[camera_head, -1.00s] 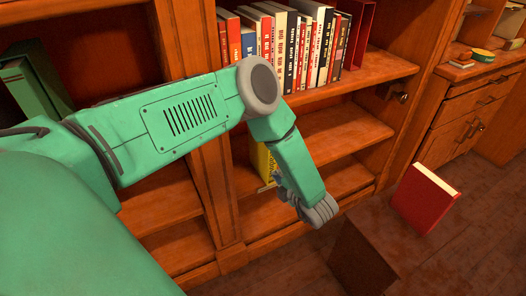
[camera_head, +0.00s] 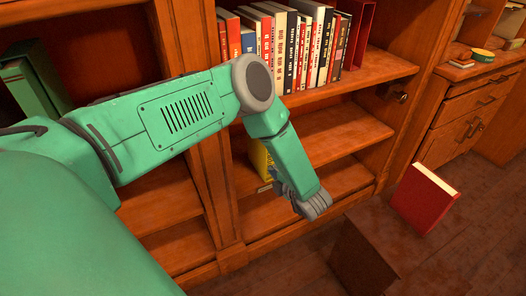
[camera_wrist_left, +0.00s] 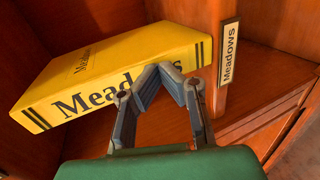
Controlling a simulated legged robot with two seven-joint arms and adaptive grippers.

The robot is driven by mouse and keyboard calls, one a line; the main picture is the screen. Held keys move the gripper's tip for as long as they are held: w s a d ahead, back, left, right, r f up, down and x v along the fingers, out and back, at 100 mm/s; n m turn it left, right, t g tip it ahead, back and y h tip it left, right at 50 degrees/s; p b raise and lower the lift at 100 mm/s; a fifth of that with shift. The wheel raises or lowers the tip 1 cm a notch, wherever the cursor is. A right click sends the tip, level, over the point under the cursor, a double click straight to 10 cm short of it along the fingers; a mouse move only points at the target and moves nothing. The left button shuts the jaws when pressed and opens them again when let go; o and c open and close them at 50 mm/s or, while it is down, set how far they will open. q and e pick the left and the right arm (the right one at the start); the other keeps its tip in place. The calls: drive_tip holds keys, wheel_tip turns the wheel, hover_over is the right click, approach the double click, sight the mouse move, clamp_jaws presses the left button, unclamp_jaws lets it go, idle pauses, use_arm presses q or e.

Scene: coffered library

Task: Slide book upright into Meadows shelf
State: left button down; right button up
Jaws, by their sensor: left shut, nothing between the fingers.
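A thick yellow book (camera_wrist_left: 120,68) with "Meadows" on its spine stands in a low compartment of the bookcase. The wrist view is turned, so the book looks sideways there. A "Meadows" label (camera_wrist_left: 229,53) is on the shelf edge by the book's lower end. In the head view the yellow book (camera_head: 262,160) is partly hidden behind my left forearm. My left gripper (camera_head: 316,207) is shut and empty in front of the shelf. Its fingers (camera_wrist_left: 160,72) overlap the book's spine in the wrist view; I cannot tell whether they touch it. My right gripper is out of view.
Several books (camera_head: 290,45) fill the shelf above. Green books (camera_head: 32,85) are at the far left. The shelf right of the yellow book is clear.

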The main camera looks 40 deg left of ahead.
use_arm(q)
drive_tip(key=shift+w+a, duration=0.25)
drive_tip(key=shift+a, duration=0.35)
drive_tip(key=shift+w+a, duration=0.2)
drive_tip(key=shift+a, duration=0.4)
drive_tip(key=shift+d, duration=0.15)
drive_tip(key=shift+s+d+p, duration=0.2)
drive_tip(key=shift+s+d, duration=0.2)
drive_tip(key=shift+d, duration=0.5)
drive_tip(key=shift+s+d+p, duration=0.25)
drive_tip(key=shift+s+d, duration=0.1)
drive_tip(key=shift+d, duration=0.55)
drive_tip(key=shift+s+d+p, duration=0.2)
drive_tip(key=shift+s+d, duration=0.2)
drive_tip(key=shift+d, duration=0.5)
drive_tip(key=shift+d, duration=0.1)
drive_tip(key=v, duration=1.2)
